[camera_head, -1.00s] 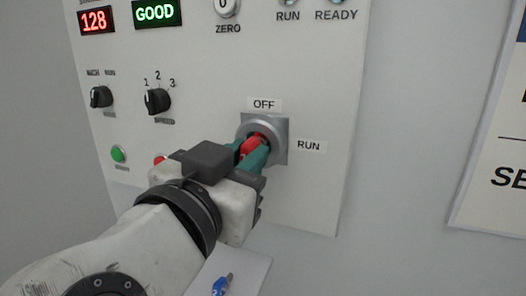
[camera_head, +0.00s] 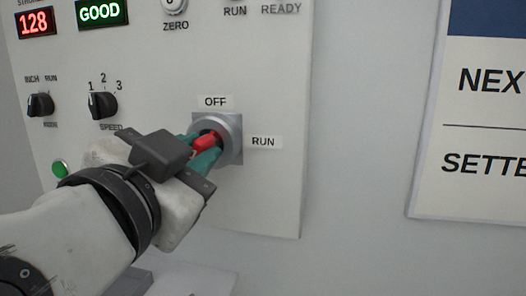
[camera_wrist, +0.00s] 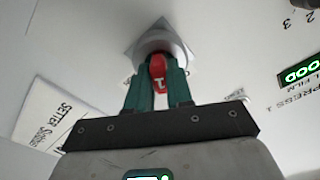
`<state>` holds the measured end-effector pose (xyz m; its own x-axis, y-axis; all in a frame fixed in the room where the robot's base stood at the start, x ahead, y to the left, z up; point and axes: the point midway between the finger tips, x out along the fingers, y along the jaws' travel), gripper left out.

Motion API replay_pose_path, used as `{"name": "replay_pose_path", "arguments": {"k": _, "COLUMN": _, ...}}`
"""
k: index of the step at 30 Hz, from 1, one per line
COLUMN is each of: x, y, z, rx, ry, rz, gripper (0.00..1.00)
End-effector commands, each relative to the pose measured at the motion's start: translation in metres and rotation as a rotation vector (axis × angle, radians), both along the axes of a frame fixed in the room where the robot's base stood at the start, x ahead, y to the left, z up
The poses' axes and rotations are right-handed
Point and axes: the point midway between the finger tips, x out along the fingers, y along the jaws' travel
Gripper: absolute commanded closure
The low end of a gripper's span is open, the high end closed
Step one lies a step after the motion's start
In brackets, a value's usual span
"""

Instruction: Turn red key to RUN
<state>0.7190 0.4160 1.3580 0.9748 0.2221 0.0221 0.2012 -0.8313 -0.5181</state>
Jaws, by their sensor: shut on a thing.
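The red key (camera_head: 206,142) sits in a round grey lock on a square metal plate (camera_head: 233,153) on the white panel. My gripper (camera_head: 204,150) has its green fingers shut on the key's head, one on each side. The wrist view shows the red key (camera_wrist: 158,68) between the two green fingers, in front of the lock collar (camera_wrist: 160,42). The OFF label (camera_head: 215,102) is above the lock and the RUN label (camera_head: 263,142) is to its right. In the head view the gripper is rolled over, and the fingers partly hide the key.
A SPEED knob (camera_head: 103,105), a smaller knob (camera_head: 40,105) and a green button (camera_head: 60,168) are left of the lock. Displays reading 128 (camera_head: 35,22) and GOOD (camera_head: 101,12) are above. A wall sign (camera_head: 470,160) hangs at right, with bare wall between.

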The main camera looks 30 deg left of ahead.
Motion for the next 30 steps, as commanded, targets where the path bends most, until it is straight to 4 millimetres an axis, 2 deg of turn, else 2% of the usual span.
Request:
{"name": "replay_pose_path", "arguments": {"k": 16, "x": -0.0003, "y": 0.001, "z": -0.0021, "rx": 0.047, "ry": 0.014, "rz": 0.002, "gripper": 1.0}}
{"name": "replay_pose_path", "arguments": {"k": 30, "x": -0.0007, "y": 0.0017, "z": -0.0026, "rx": 0.238, "ry": 0.059, "rz": 0.003, "gripper": 1.0}}
